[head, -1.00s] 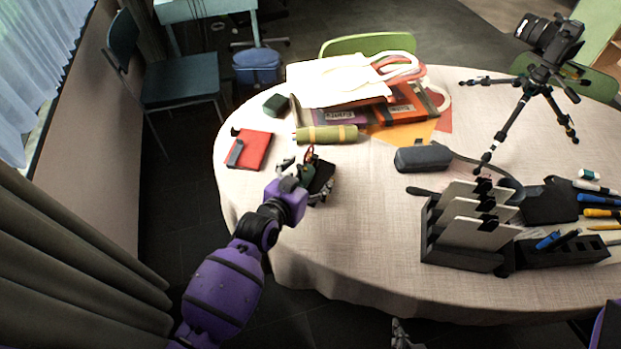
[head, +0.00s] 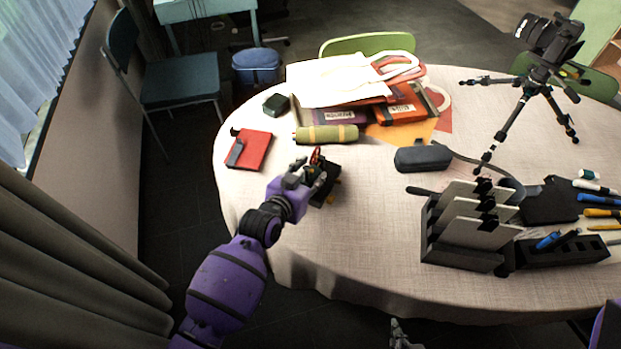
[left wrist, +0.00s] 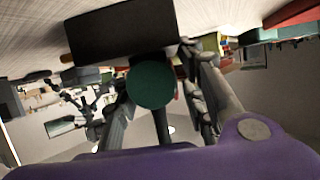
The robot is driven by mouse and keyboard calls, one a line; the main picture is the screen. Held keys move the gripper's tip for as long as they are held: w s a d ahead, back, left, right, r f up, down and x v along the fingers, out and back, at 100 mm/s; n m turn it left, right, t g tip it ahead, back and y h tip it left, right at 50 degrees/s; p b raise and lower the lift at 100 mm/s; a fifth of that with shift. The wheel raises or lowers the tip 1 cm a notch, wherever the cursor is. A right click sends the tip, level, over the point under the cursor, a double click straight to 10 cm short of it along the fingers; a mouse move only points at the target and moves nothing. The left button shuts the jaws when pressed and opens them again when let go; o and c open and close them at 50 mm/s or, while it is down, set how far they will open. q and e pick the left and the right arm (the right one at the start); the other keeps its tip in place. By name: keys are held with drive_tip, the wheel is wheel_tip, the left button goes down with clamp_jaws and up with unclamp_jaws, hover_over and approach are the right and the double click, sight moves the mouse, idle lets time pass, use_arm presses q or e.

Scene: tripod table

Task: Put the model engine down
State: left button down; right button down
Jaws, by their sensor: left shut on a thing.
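The model engine (head: 327,186) is a small dark thing with red and yellowish bits, at the left front part of the table in the head view. My left gripper (head: 313,174) is shut on it. In the left wrist view, a black block (left wrist: 125,32) and a round dark green end of the engine (left wrist: 151,82) show between my left fingers (left wrist: 160,95). The engine is at or just above the tablecloth; I cannot tell if it touches. My right gripper (head: 402,334) shows only in part at the bottom edge of the head view, its jaws unclear.
The round table (head: 360,240) has clear cloth around the engine. A red notebook (head: 252,150) lies to the left, an olive roll (head: 327,134) behind. A dark case (head: 422,158), a black card holder (head: 465,258) and a tripod with camera (head: 535,90) stand to the right.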

use_arm(q)
drive_tip(key=shift+d, duration=0.1)
drive_tip(key=shift+r, duration=0.1)
drive_tip(key=shift+r, duration=0.8)
drive_tip(key=s+r, duration=1.1)
drive_tip(key=s, duration=0.3)
drive_tip(key=w+a+r+n+y+p, duration=0.1)
drive_tip(key=w+a+r+n+y, duration=0.1)
drive_tip(key=a+r, duration=0.5)
drive_tip(key=w+a+r+n+t+y+p, duration=0.1)
drive_tip(key=w+a+r+n+y, duration=0.2)
drive_tip(key=a+r, duration=0.5)
drive_tip(key=shift+w+a+y+p, duration=0.15)
drive_tip(key=shift+a+y+p, duration=0.3)
drive_tip(key=shift+a, duration=0.35)
